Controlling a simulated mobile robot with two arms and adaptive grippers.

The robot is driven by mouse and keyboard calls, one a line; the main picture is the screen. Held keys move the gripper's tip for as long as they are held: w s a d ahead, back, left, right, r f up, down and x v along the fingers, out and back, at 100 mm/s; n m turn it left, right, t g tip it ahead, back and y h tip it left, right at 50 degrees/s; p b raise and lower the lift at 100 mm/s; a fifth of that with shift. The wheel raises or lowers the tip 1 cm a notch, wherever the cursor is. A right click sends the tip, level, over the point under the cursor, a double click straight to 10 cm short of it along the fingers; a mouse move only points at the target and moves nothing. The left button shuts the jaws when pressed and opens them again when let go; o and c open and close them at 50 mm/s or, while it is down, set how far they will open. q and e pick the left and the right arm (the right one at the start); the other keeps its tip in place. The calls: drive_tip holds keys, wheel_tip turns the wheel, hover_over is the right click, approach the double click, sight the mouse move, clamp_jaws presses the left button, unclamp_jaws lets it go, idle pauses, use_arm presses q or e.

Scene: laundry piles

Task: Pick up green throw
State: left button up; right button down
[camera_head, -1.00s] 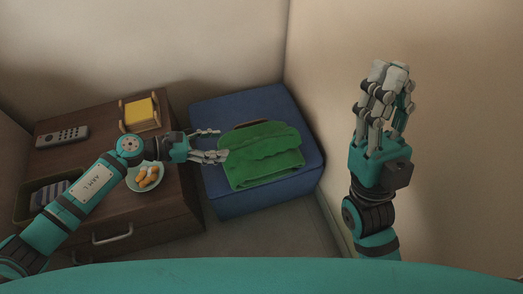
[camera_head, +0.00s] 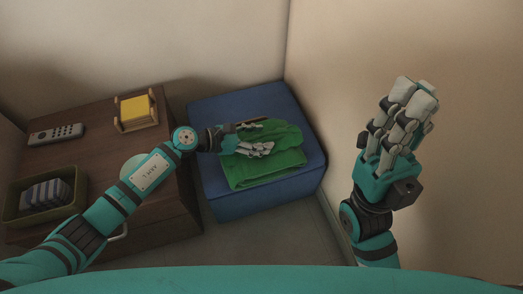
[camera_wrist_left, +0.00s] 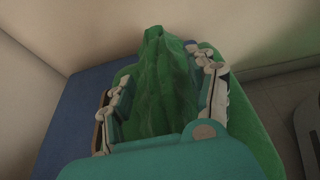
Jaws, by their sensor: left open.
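The green throw (camera_head: 277,163) lies folded on a blue ottoman (camera_head: 232,204) in the head view. My left gripper (camera_head: 262,138) reaches in from the left over the upper part of the throw, fingers apart. In the left wrist view the throw (camera_wrist_left: 160,85) bulges up in a ridge between the two open sets of fingers (camera_wrist_left: 160,100), with green cloth on both sides. I cannot tell whether the fingers touch it. My right gripper (camera_head: 405,120) is raised at the right, fingers up, away from the throw; its opening is unclear.
A brown wooden cabinet (camera_head: 95,165) stands left of the ottoman. On it are a remote (camera_head: 56,134), a holder with yellow napkins (camera_head: 138,109), a basket (camera_head: 14,208) with striped cloth and a partly hidden plate (camera_head: 132,163). Walls stand behind and right.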

use_arm(q)
clamp_jaws()
idle(0.4)
drive_tip(key=shift+r, duration=0.2)
